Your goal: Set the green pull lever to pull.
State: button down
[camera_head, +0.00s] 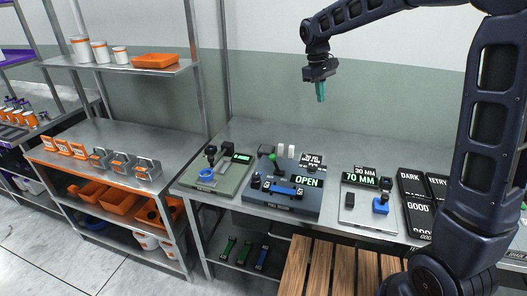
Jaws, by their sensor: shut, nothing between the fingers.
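A small green knob (271,157) stands at the back left of the blue-grey device (286,211) whose display reads OPEN. It is the only green lever-like part I can make out, and its setting is too small to tell. To its left is a device with a green-grey base (207,187), a blue ring (206,175) and an upright black knob (211,151). My gripper (320,92), with teal fingers, points down in the air above the back of the bench. It is shut, empty and well apart from the devices.
A 70 MM display device (367,205) with a blue block (380,206) stands to the right. Black label plates (414,187) lie beyond it. A steel shelf (120,135) with orange-framed items is at left. A slatted wooden surface (325,270) is in front.

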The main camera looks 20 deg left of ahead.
jog(key=s+a+f+n+h, duration=0.1)
jog(key=s+a+f+n, duration=0.1)
jog(key=a+f, duration=0.5)
jog(key=s+a+f+n+h, duration=0.1)
jog(key=s+a+f+n, duration=0.2)
jog(key=a+f, duration=0.5)
jog(key=a, duration=1.1)
jog(key=shift+a+g+h, duration=0.3)
jog(key=shift+a+h, duration=0.1)
jog(key=shift+f, duration=0.15)
send_near(275, 164)
jog(key=f, duration=0.1)
jog(key=a+f, duration=0.1)
jog(key=f, duration=0.1)
jog(key=w+a+f, duration=0.1)
jog(key=shift+w+a+f, duration=0.1)
jog(key=shift+a+f, duration=0.15)
jog(key=shift+f, duration=0.05)
jog(key=shift+d+r, duration=0.1)
jog(key=shift+d, duration=0.7)
